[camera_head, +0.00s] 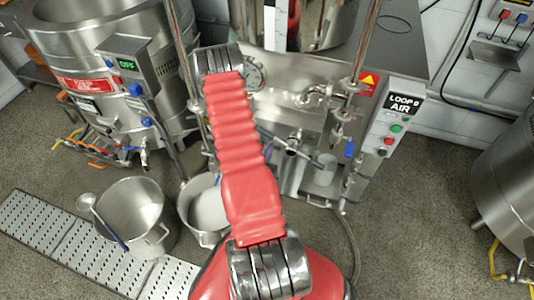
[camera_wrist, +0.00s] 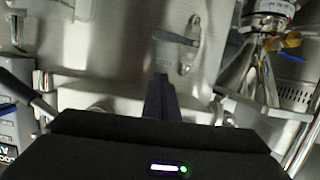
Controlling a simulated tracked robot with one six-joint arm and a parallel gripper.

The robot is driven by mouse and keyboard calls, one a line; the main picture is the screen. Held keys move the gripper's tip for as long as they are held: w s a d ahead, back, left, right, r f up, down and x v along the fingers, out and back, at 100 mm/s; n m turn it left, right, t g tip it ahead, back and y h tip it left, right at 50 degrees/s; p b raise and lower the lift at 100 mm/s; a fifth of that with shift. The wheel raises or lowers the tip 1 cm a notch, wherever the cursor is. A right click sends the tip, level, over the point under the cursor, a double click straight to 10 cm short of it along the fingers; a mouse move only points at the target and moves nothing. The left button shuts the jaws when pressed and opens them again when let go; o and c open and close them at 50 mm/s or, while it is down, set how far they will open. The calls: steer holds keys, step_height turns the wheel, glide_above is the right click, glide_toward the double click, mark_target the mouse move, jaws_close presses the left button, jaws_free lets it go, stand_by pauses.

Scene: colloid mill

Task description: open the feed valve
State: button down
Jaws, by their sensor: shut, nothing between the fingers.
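My gripper (camera_wrist: 161,80) is in the wrist view, its dark fingers together and empty. Ahead of the fingertips is a steel panel (camera_wrist: 118,45) with a dark grey lever (camera_wrist: 176,38) lying nearly level above an oval plate (camera_wrist: 186,60). The fingertips look below and left of the plate; I cannot tell the distance. At the upper right are a yellow handle (camera_wrist: 291,40) and a blue handle (camera_wrist: 292,56) beside a steel cone. I cannot tell which handle is the feed valve's. The head view shows a blue handle (camera_head: 349,149) on piping; my arm hides the gripper there.
A control box marked "LOOP 8 AIR" (camera_head: 394,117) stands right of the piping. A steel kettle (camera_head: 95,60) is at the left. A pot with a ladle (camera_head: 135,215) and a second pot (camera_head: 202,210) stand low.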

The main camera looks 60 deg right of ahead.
steer(key=d+f, duration=0.4)
steer(key=f, duration=0.1)
steer(key=shift+w+d+f, duration=0.15)
steer(key=shift+w+d, duration=0.1)
steer(key=shift+d, duration=0.15)
steer(key=shift+s, duration=0.1)
stand_by(0.4)
steer(key=shift+s+d, duration=0.1)
steer(key=shift+s, duration=0.05)
